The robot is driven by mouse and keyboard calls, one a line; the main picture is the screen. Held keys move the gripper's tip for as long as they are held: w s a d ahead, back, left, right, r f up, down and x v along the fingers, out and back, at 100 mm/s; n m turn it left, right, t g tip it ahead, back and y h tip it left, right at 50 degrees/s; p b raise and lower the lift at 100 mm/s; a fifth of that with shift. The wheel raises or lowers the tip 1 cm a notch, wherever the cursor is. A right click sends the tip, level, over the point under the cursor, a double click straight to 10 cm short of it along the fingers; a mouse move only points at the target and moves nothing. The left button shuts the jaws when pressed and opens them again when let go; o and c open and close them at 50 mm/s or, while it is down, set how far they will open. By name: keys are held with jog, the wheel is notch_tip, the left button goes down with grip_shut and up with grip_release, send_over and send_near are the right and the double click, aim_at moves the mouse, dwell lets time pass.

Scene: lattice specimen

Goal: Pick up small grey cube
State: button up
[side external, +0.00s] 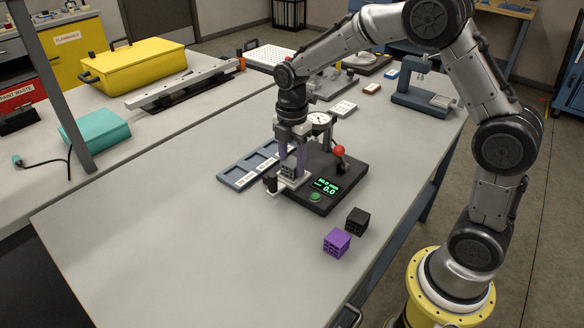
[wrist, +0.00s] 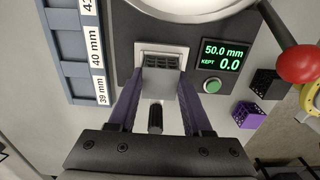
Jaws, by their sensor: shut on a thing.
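The small grey cube (side external: 289,169) is a lattice block on the light plate of the black measuring gauge (side external: 335,172). In the wrist view the cube (wrist: 160,61) shows between the tips of my two purple fingers. My gripper (side external: 291,163) points down and is shut on the cube; in the wrist view the gripper (wrist: 161,72) has a finger at each side of it. The cube is on or just above the plate; I cannot tell which. The fingers hide part of it.
A purple lattice cube (side external: 337,242) and a black lattice cube (side external: 357,221) lie on the table at the front. The gauge has a red-knobbed lever (side external: 339,151) and a display reading 50.0 mm (wrist: 222,56). A blue-grey sorting tray (side external: 237,179) lies left. The table's front left is clear.

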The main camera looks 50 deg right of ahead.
grip_shut()
jog(key=shift+r, duration=0.1)
